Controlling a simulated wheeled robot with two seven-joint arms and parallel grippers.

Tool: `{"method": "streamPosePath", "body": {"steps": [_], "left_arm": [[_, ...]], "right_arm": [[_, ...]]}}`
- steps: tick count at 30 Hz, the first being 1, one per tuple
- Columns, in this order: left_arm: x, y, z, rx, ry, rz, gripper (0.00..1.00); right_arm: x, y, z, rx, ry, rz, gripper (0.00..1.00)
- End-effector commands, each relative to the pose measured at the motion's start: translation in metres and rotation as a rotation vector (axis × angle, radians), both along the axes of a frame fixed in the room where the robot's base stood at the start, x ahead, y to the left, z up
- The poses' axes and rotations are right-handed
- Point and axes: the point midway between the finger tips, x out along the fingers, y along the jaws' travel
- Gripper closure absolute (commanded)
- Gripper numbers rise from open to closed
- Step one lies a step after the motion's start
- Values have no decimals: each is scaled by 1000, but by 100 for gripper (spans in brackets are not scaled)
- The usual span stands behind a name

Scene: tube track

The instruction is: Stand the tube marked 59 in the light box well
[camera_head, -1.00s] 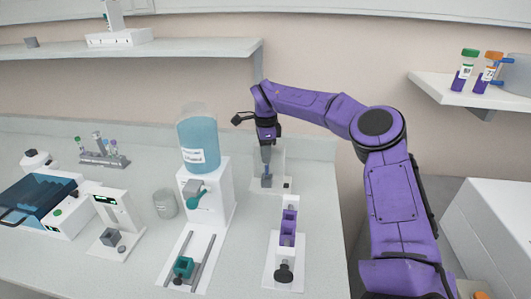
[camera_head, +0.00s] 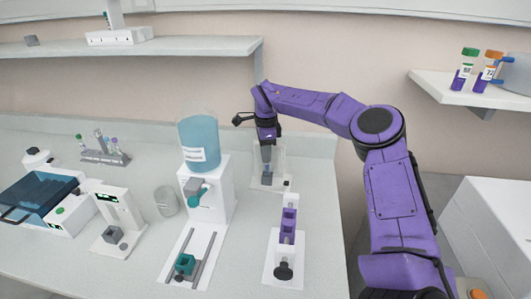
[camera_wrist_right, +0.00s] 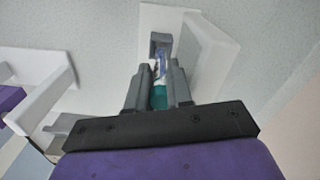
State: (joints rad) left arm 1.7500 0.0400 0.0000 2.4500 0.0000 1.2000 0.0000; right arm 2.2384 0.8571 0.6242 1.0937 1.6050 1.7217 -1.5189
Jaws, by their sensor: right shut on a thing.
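My right gripper (camera_head: 267,151) points down over the light box (camera_head: 283,160), a white upright panel with a grey well block (camera_head: 267,180) at its foot. In the right wrist view the gripper (camera_wrist_right: 160,90) is shut on a tube with a teal-green cap (camera_wrist_right: 158,97). The tube points toward the grey well (camera_wrist_right: 161,42); its lower end looks in line with the opening, but I cannot tell how deep it sits. Its label is partly hidden and its number unreadable. My left gripper is not in view.
A white stand with a purple holder (camera_head: 288,222) is in front of the light box. A dispenser with a blue tank (camera_head: 199,143) stands to its left. A tube rack (camera_head: 105,157) is farther left.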

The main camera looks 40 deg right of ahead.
Motion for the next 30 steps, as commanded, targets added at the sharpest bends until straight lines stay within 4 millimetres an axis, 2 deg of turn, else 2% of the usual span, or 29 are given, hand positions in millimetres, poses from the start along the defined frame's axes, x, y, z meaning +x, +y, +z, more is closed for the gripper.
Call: {"method": "streamPosePath", "body": {"steps": [10, 22, 30], "left_arm": [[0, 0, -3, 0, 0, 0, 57], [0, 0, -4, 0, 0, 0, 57], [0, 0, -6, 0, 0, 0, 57]], "right_arm": [[-1, -1, -11, 1, 1, -2, 97], [-1, -1, -12, 1, 1, -1, 97], [-1, -1, -20, 1, 1, -1, 97]]}}
